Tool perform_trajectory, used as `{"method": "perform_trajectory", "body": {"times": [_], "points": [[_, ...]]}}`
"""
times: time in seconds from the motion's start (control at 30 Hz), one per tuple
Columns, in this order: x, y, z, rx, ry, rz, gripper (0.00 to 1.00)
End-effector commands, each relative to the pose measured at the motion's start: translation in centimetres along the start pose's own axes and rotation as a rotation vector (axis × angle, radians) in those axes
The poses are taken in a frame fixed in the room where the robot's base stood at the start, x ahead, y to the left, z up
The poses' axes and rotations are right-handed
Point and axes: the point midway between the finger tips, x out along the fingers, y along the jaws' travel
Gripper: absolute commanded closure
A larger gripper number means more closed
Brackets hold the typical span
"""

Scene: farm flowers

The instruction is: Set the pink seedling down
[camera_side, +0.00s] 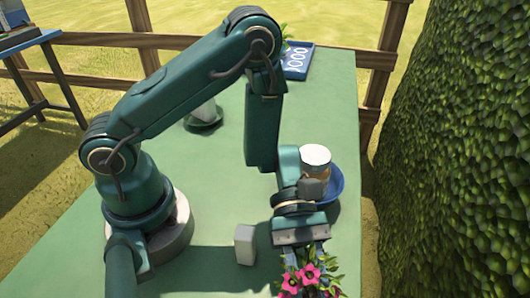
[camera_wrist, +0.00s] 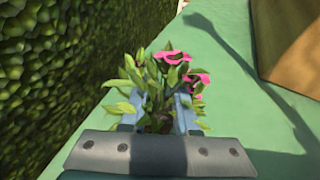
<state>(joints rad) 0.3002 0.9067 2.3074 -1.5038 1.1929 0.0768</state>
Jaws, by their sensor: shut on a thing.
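The pink seedling (camera_side: 310,277) has bright pink flowers and green leaves. It shows at the bottom of the side view, below my gripper (camera_side: 304,246). In the wrist view the seedling (camera_wrist: 165,80) stands between the two pale blue fingers of my gripper (camera_wrist: 158,112), which are shut on its lower part. The leaves hide much of the fingertips. The base of the seedling is hidden, and I cannot tell whether it touches the table.
The green table (camera_side: 225,215) has free room in its middle. A small pale block (camera_side: 245,244) stands left of my gripper. A jar with a white lid (camera_side: 315,156) stands in a blue dish (camera_side: 337,190). A blue tray (camera_side: 299,62) lies at the back. A hedge (camera_side: 460,150) borders the right side.

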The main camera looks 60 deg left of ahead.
Motion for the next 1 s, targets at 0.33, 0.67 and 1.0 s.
{"method": "perform_trajectory", "body": {"times": [0.33,0.67,1.0], "points": [[0.1,0.0,-0.2,0.0,-0.001,0.0,1.0],[0.1,0.0,-0.3,0.001,0.0,0.0,0.41],[-1.4,0.2,-0.1,0.001,-0.001,0.006,0.41]]}}
